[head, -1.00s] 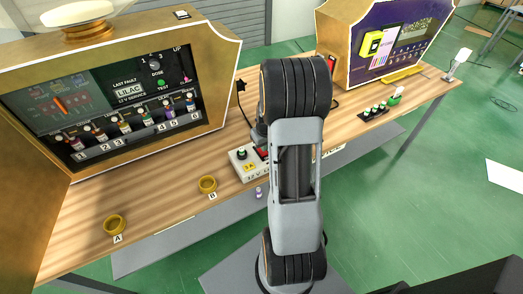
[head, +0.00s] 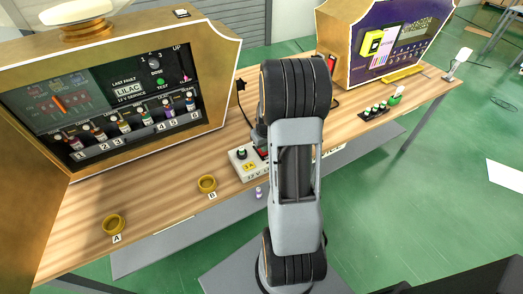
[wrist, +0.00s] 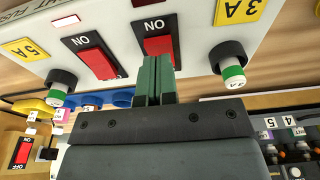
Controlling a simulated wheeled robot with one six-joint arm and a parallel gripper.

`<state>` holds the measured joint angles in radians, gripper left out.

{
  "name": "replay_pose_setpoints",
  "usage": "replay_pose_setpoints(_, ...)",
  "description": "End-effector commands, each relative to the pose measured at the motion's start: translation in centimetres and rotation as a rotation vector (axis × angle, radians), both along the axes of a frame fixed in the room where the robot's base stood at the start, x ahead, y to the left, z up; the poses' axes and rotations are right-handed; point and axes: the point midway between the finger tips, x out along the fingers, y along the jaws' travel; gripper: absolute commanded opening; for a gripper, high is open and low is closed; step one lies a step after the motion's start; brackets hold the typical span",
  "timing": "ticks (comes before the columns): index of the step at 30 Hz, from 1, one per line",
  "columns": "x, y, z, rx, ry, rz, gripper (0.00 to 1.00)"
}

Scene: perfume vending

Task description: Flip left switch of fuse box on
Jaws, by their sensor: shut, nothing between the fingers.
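The pale fuse box (wrist: 105,25) fills the top of the wrist view, its lettering upside down. The red switch (wrist: 159,45) beside the yellow 3A label (wrist: 238,9) has ON above it in the picture. A second red switch (wrist: 98,63) sits nearer the 5A label (wrist: 23,49). My gripper (wrist: 157,60) is shut and empty, its green fingertips overlapping the lower edge of the 3A-side switch; I cannot tell whether they touch. The switch positions are unclear. In the head view, my arm hides much of the fuse box (head: 246,176).
Green-and-white fuse holders, one on the 3A side (wrist: 231,65) and one on the 5A side (wrist: 60,88), flank the switches. The gold vending machine (head: 222,75) stands left, and a purple-fronted machine (head: 343,68) stands right. Gold rings A (head: 112,224) and B (head: 207,184) lie on the table.

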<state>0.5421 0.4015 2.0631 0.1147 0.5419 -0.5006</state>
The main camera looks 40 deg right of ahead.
Motion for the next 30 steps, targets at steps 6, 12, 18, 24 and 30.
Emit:
replay_pose_setpoints(6, 0.0, 0.0, -0.4, 0.0, 0.0, 0.0, 0.0)
replay_pose_setpoints(12, 0.0, 0.0, -0.7, 0.0, 0.0, 0.0, 0.0)
replay_pose_setpoints(18, 0.0, 0.0, -1.0, 0.0, 0.0, 0.0, 0.0)
replay_pose_setpoints(24, 0.0, 0.0, -1.3, 0.0, 0.0, 0.0, 0.0)
replay_pose_setpoints(30, 0.0, 0.0, -1.6, 0.0, 0.0, 0.0, 0.0)
